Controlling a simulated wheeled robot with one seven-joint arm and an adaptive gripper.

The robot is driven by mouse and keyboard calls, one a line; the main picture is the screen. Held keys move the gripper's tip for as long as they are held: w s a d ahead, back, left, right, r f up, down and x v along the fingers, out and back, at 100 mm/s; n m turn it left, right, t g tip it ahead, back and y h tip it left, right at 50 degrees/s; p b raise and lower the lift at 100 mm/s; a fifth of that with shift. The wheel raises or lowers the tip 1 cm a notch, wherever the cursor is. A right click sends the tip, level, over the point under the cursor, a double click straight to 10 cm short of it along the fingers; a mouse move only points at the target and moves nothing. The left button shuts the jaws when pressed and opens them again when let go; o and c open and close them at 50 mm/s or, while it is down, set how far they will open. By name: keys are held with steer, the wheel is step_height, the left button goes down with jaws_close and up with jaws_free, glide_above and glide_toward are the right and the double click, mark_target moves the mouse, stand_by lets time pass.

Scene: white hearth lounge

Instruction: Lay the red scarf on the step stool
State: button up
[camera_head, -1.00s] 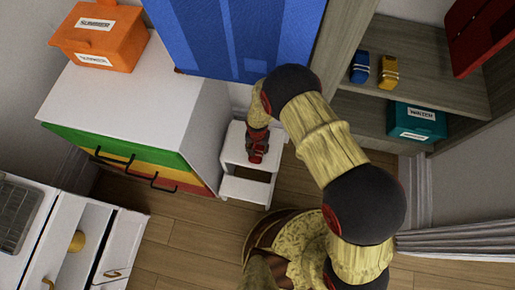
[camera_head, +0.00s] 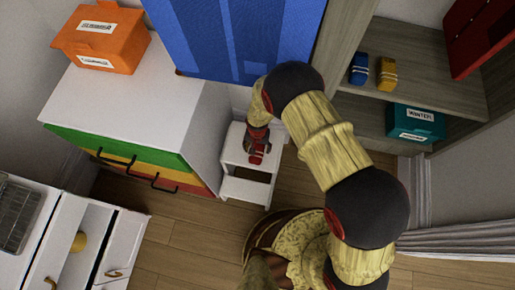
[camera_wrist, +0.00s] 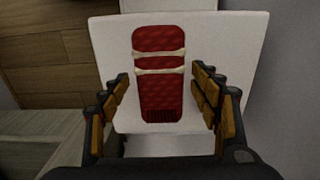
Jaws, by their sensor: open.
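The red scarf (camera_wrist: 158,95) is a flat folded bundle with two pale bands around it. It lies on the white top of the step stool (camera_wrist: 230,60), near the middle. My gripper (camera_wrist: 160,88) is open, with one finger on each side of the scarf and a visible gap on both sides. In the head view my gripper (camera_head: 256,149) is over the stool (camera_head: 246,190), and a bit of the red scarf (camera_head: 256,158) shows beneath it. Whether the fingertips touch the stool top cannot be told.
A white drawer cabinet (camera_head: 130,98) with an orange box (camera_head: 103,35) on it stands left of the stool. A blue panel (camera_head: 240,35) is behind. Shelves at right hold blue (camera_head: 360,68) and yellow (camera_head: 387,73) bundles and a teal box (camera_head: 415,122).

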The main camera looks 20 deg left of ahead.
mark_target(257, 148)
step_height(257, 148, up, 5)
steer(key=shift+r+p, duration=0.15)
steer(key=shift+p, duration=0.7)
